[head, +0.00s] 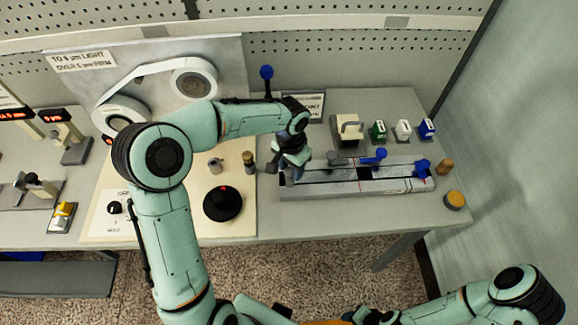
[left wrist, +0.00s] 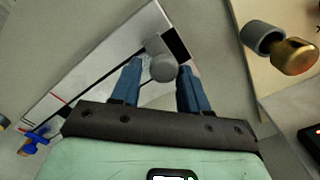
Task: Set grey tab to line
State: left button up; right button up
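The long pale slide fixture (head: 355,186) lies on the right part of the bench, with a dark slot and blue knobs (head: 422,168). In the left wrist view, a grey tab (left wrist: 163,68) with a rounded end stands at one end of the fixture (left wrist: 112,62). Thin black and red lines mark the fixture farther along. My left gripper (head: 290,168) is over the fixture's left end. In the left wrist view its blue fingers (left wrist: 160,76) are apart, one on each side of the tab. I cannot tell whether they touch it. My right gripper is out of view.
A black round knob (head: 222,203) and small posts (head: 249,161) stand left of the fixture. Green, white and blue blocks (head: 403,130) and a beige block (head: 347,130) stand behind it. An orange-topped button (head: 455,200) is at the right.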

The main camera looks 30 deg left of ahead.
pick_arm(q)
jog(key=shift+o, duration=0.6)
jog(key=shift+r, duration=0.3)
notch_tip(320, 180, up, 13)
jog(key=p, duration=0.1)
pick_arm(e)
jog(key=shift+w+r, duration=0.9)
pick_arm(q)
jog(key=shift+f, duration=0.15)
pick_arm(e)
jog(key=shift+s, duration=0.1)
